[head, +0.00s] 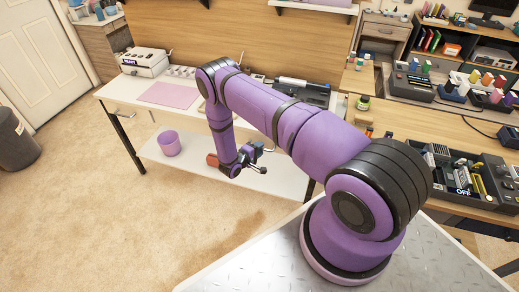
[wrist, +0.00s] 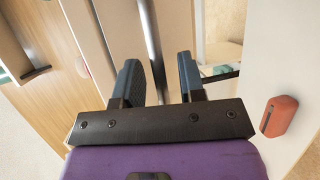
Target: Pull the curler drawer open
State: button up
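The white desk (head: 226,107) stands against the wooden back panel. My gripper (head: 257,157) is below the desk's front edge in the head view. In the wrist view its two dark blue fingers (wrist: 160,64) stand apart. A grey metal bar (wrist: 151,42), which looks like a handle, runs between them with a visible gap on both sides. White panels (wrist: 108,28) lie left of the bar. My arm hides much of the desk front in the head view, so I cannot tell how far any drawer is out.
A red-brown object (wrist: 280,116) lies on a white surface at the right of the wrist view. A purple bin (head: 169,143) stands on the low white shelf (head: 195,158). A pink mat (head: 168,95) and a white box (head: 145,62) are on the desk. Open carpet lies at left.

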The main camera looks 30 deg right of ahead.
jog(key=shift+d, duration=0.3)
grip_shut()
jog(key=s+a, duration=1.4)
jog(key=a, duration=0.4)
jog(key=shift+a, duration=0.2)
jog(key=shift+s, duration=0.1)
grip_release()
jog(key=v, duration=1)
jog(key=shift+a, duration=0.4)
